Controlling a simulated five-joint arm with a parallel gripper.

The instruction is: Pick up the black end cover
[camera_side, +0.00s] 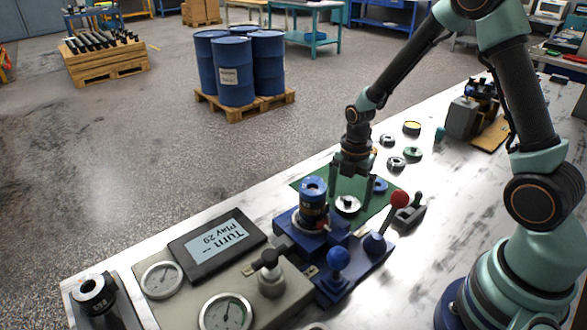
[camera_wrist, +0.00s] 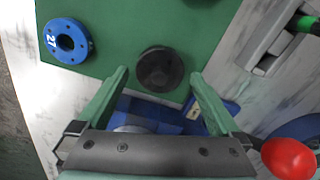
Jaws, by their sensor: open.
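In the wrist view the black end cover (camera_wrist: 160,68) is a dark round disc lying on the green mat. In the side view a round cover (camera_side: 347,204) on the mat looks pale and shiny, with a darker centre. My gripper (camera_side: 350,196) points down over it, with its fingers apart. In the wrist view my gripper (camera_wrist: 160,76) is open, with green fingertips on either side of the cover and gaps between. Nothing is held. Whether the fingertips touch the mat, I cannot tell.
A blue ring marked 27 (camera_wrist: 66,42) lies left of the cover. The blue fixture (camera_side: 310,235) with its motor body stands close by. A red-knobbed lever (camera_side: 399,198) stands to the right. Several small round parts (camera_side: 397,163) lie beyond the mat.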

